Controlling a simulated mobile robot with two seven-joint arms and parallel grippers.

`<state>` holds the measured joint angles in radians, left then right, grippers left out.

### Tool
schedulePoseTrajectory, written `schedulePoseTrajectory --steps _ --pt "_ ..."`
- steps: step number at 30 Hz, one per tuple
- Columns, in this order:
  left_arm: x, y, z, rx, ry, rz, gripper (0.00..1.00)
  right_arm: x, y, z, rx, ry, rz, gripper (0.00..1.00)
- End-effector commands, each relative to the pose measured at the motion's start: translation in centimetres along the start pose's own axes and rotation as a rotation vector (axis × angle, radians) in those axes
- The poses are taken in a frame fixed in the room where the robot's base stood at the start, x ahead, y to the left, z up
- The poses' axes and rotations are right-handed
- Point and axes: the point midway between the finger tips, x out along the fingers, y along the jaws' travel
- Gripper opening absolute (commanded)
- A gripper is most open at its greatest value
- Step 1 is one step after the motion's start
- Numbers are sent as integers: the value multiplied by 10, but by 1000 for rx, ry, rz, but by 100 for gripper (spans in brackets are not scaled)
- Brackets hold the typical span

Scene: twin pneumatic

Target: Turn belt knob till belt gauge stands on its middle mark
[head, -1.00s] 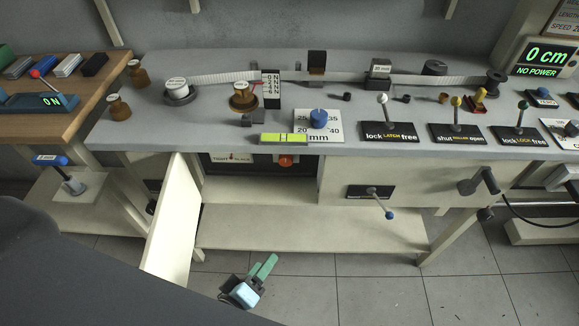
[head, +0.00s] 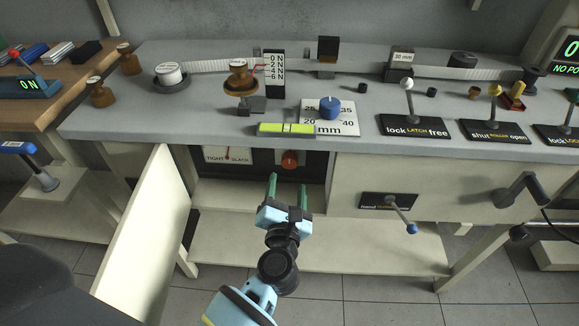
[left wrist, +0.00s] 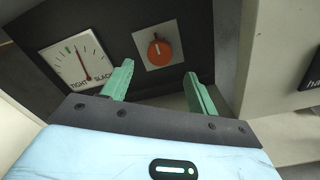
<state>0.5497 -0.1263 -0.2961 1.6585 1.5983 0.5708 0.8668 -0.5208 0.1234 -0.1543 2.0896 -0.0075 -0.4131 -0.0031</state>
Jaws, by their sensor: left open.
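The belt knob (head: 289,159) is a round orange-red knob on a pale square plate inside the open compartment under the bench. It also shows in the left wrist view (left wrist: 159,51), beyond and between my fingers. The belt gauge (head: 228,154) is a white dial left of the knob, marked TIGHT and SLACK. In the left wrist view the gauge (left wrist: 78,60) shows a dark needle and a green mark; the needle stands a little to the SLACK side of the green mark. My left gripper (head: 287,182) is open and empty, in front of and below the knob, apart from it. My right gripper is not in view.
The open compartment door (head: 140,235) stands left of my left arm. A shelf (head: 350,245) lies below the compartment. A lever with a blue end (head: 403,215) sticks out from the panel at right. The bench top (head: 210,120) above carries several knobs, levers and spools.

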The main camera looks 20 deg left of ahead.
Motion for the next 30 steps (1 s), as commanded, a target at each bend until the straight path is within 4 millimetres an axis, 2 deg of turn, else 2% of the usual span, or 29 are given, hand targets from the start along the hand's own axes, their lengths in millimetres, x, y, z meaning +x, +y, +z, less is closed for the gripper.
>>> schedulePoseTrajectory --steps 15,21,28,30 --pt "65 0 0 5 -2 0 59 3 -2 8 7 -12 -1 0" --pt "75 0 0 3 -1 0 59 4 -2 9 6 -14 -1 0" --pt "75 0 0 4 -1 0 59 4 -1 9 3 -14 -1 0" --pt "75 0 0 4 -1 0 53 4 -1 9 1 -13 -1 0"
